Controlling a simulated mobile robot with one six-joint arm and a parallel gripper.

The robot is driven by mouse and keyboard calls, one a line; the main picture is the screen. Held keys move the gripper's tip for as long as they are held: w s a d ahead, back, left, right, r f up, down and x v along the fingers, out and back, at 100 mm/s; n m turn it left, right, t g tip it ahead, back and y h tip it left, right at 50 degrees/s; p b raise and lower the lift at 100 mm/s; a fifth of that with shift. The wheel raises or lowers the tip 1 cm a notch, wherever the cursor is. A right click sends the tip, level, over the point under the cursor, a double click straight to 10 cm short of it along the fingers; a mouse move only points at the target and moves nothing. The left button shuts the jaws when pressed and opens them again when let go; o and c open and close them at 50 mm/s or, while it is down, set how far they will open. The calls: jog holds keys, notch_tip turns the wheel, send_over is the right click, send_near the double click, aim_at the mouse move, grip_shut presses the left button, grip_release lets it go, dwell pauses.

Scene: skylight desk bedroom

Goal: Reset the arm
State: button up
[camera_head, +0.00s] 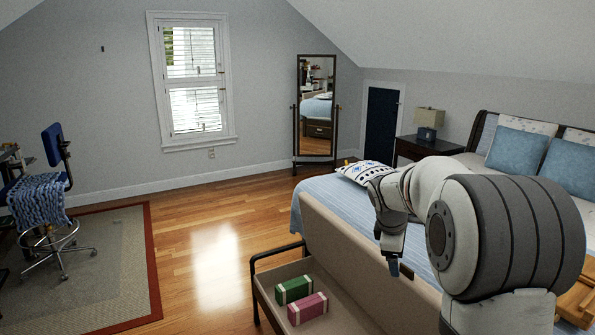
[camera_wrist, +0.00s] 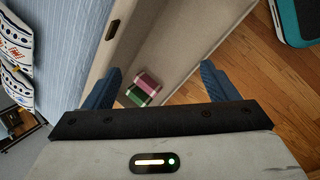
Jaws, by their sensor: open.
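My arm reaches out over the bed in the head view, with my gripper (camera_head: 393,268) hanging down above the bench at the foot of the bed. In the wrist view my gripper (camera_wrist: 160,85) shows two blue fingers spread wide apart, with nothing held between them. A green box (camera_head: 294,290) and a pink box (camera_head: 307,308) with pale ends lie on the bench, below and left of my gripper. In the wrist view the pink box (camera_wrist: 147,84) and the green box (camera_wrist: 135,97) show between the fingers, farther down.
The bench (camera_head: 345,318) has a dark rail at its left end and a tall beige back against the bed (camera_head: 325,190). A patterned pillow (camera_head: 362,172) lies on the bed near my arm. Open wooden floor (camera_head: 215,255) lies left of the bench. A desk chair (camera_head: 50,200) stands far left.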

jog(key=s+a+m+y, duration=0.1)
jog(key=s+a+m, duration=0.2)
jog(key=s, duration=0.7)
jog(key=s+a+m+y, duration=0.1)
jog(key=s+a+m, duration=0.2)
jog(key=s, duration=0.8)
jog(key=s+a+m+y, duration=0.1)
jog(key=s+a+m, duration=0.2)
jog(key=s+m, duration=0.4)
jog(key=s, duration=0.3)
jog(key=shift+s+a+f, duration=0.15)
jog(key=shift+a, duration=0.2)
